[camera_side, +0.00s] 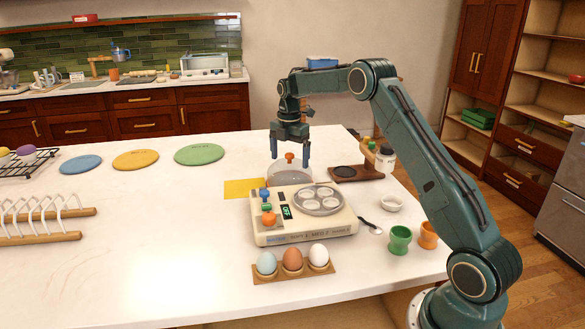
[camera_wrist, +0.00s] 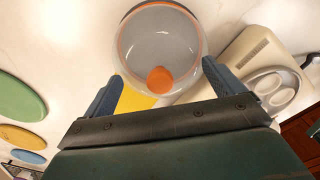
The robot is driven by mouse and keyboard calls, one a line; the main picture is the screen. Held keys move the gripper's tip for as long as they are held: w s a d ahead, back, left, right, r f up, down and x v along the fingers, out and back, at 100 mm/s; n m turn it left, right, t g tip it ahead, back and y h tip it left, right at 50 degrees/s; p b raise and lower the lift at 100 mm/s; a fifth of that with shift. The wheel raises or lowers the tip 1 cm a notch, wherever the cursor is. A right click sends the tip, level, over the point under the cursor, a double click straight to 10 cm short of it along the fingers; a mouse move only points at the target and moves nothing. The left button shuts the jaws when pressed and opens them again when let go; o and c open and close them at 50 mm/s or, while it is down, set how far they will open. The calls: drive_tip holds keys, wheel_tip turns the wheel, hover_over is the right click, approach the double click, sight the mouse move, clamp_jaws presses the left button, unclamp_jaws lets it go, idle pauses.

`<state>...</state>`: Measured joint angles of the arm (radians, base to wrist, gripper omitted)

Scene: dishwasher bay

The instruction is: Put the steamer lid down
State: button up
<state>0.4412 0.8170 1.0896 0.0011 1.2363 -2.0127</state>
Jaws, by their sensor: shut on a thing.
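The steamer lid (camera_side: 289,175) is a clear dome with an orange rim and an orange knob (camera_side: 290,158). It is right side up behind the egg cooker (camera_side: 300,228), at the edge of the yellow mat (camera_side: 240,190). In the wrist view the lid (camera_wrist: 160,40) fills the top middle, its knob (camera_wrist: 160,80) between my fingers. My gripper (camera_side: 290,162) points down over the lid and is shut on it, fingers set wide either side of the knob. The exact contact is hard to see. The cooker partly hides the lid's bottom, and I cannot tell if it touches the counter.
An egg holder (camera_side: 293,272) with three eggs stands in front of the cooker. A brown stand (camera_side: 349,174), white bowl (camera_side: 391,203), green cup (camera_side: 399,240) and orange cup (camera_side: 428,235) are to the right. The counter left of the mat is clear up to the plates (camera_side: 199,154).

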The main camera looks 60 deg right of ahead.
drive_tip(key=shift+f, duration=0.1)
drive_tip(key=o, duration=0.9)
drive_tip(key=shift+o, duration=0.2)
wheel_tip(320, 180, up, 12)
drive_tip(key=shift+r, duration=0.2)
idle(0.4)
